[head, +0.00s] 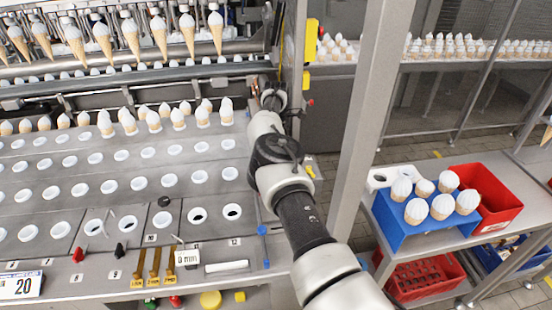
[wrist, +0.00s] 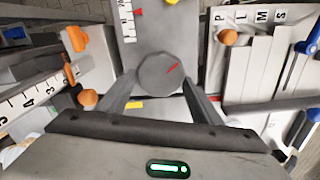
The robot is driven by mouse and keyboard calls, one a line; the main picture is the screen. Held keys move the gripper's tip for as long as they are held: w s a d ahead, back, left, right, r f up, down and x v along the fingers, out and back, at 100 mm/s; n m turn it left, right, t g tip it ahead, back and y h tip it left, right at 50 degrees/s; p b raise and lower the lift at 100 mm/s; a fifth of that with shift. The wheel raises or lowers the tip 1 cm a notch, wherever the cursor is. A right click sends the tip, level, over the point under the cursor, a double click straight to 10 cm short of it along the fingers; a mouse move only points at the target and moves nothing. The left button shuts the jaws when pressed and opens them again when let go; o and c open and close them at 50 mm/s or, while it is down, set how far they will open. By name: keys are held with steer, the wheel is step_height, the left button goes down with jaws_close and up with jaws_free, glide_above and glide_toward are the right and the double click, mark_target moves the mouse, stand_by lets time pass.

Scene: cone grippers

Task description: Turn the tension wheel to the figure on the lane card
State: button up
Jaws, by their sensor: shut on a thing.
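The tension wheel (wrist: 160,74) is a grey round knob with a red line on its face, in the middle of the wrist view. My gripper (wrist: 161,86) is shut on it, one finger on each side. The red line points up and to the right. Above the wheel is a white scale (wrist: 128,20) with a red pointer beside it; its figures are too small to read surely. In the head view my gripper (head: 270,97) is at the right end of the machine, and the wheel is not clear there. The lane card (head: 22,286) at the lower left reads 20.
A tray of white-rimmed holes (head: 135,165) lies left of my arm. A grey post (head: 372,110) rises right of my arm. A blue crate (head: 393,222) with cones and a red bin (head: 497,210) stand at right.

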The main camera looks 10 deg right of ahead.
steer(key=m, duration=0.5)
steer(key=shift+w+d+m, duration=0.1)
steer(key=shift+w+m, duration=0.05)
steer(key=shift+m, duration=0.25)
steer(key=m, duration=0.5)
steer(key=shift+w+d, duration=0.1)
steer(key=shift+m, duration=0.4)
steer(key=o, duration=1.1)
steer(key=shift+c, duration=0.2)
step_height(320, 180, up, 12)
